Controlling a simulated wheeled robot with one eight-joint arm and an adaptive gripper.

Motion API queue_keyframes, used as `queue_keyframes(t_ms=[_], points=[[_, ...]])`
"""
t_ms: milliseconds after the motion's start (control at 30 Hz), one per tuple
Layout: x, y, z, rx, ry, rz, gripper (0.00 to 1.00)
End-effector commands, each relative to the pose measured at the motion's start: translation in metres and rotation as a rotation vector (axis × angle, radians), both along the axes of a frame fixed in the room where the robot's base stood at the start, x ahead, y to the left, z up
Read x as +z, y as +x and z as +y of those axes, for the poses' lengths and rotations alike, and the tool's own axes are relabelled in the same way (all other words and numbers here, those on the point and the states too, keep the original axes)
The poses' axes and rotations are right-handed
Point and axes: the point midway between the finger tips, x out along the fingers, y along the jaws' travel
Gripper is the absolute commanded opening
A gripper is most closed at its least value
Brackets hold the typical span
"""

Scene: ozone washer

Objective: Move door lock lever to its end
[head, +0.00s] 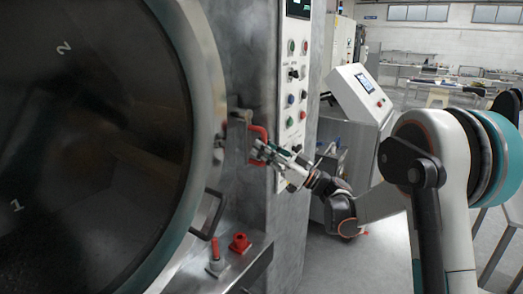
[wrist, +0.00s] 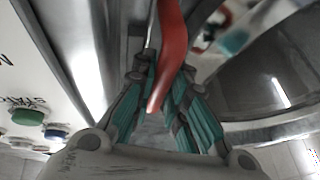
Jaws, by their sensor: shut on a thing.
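The red door lock lever (head: 258,146) is on the metal front of the washer, just right of the round door (head: 205,80). My gripper (head: 262,150) reaches it from the right and is shut on it. In the wrist view the red lever (wrist: 172,45) comes down from the top and passes between the teal-padded fingers (wrist: 166,95). Its lower end shows between them. The fingers hide part of the lever, and its pivot is hard to make out.
A control panel (head: 298,75) with several buttons and knobs is right of the lever. Below are a red-handled valve (head: 215,255) and a red knob (head: 240,243) on a ledge. A machine with a tilted screen (head: 362,90) stands behind my arm. Open floor lies at the lower right.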

Motion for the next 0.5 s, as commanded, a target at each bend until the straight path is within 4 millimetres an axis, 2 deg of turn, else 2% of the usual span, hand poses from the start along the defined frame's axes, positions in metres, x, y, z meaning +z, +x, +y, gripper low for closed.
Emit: queue_keyframes(t_ms=[467,500], points=[[0.0005,0.0019,-0.0014,-0.003,-0.009,-0.011,0.0],[0.0005,0.002,-0.0015,-0.003,-0.009,-0.01,0.2]])
